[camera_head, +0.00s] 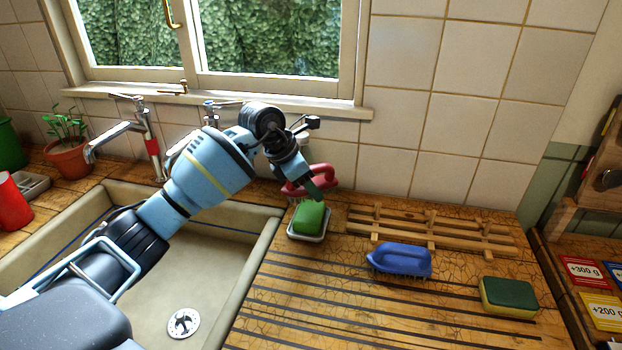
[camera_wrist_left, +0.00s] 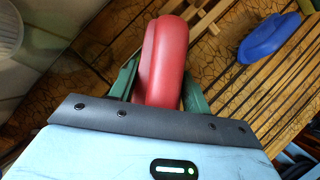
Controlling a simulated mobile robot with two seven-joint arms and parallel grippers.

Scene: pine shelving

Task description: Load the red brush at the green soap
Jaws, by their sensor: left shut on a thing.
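The red brush (camera_head: 318,173) is in my left gripper (camera_head: 308,188), just behind and partly above the green soap in the head view. In the left wrist view its red handle (camera_wrist_left: 164,62) lies between the two green fingers (camera_wrist_left: 160,88), which are shut on it. The green soap (camera_head: 308,217) sits in a pale soap dish (camera_head: 300,235) at the right edge of the sink. I cannot tell whether the brush touches the soap. The soap is hidden in the left wrist view. My right gripper is not in view.
A blue brush (camera_head: 400,260) and a green and yellow sponge (camera_head: 509,297) lie on the grooved wooden counter (camera_head: 330,300). A wooden rack (camera_head: 432,232) lies along the tiled wall. The sink (camera_head: 262,228), taps (camera_head: 115,140) and a potted plant (camera_head: 68,155) are on the left.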

